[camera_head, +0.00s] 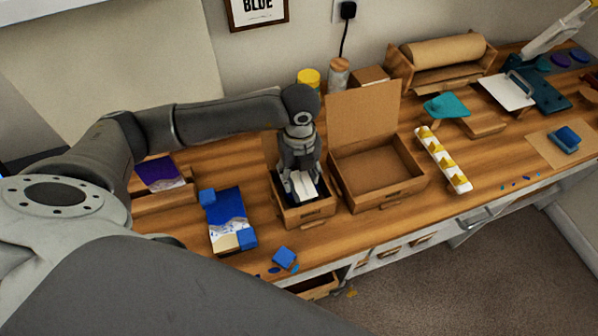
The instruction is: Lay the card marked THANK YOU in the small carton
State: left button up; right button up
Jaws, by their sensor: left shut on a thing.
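The small carton (310,212) stands open on the bench near the middle, with something dark blue inside. My left gripper (303,190) reaches down over it from above, shut on a white card (306,184). The card is at the carton's mouth, partly hidden by the fingers. I cannot read any writing on it, nor tell whether it touches what lies inside. My right gripper is not in view.
A larger open carton (384,196) stands close to the right. A blue and white panel (229,222) with blue blocks lies to the left. A white strip with yellow pieces (443,160) lies farther right. The bench front edge is near, with a blue block (284,258) beside it.

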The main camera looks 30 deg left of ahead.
pick_arm(q)
jog(key=o, duration=0.7)
notch_tip(320, 180, up, 8)
jog(key=p, duration=0.5)
dwell(0.6)
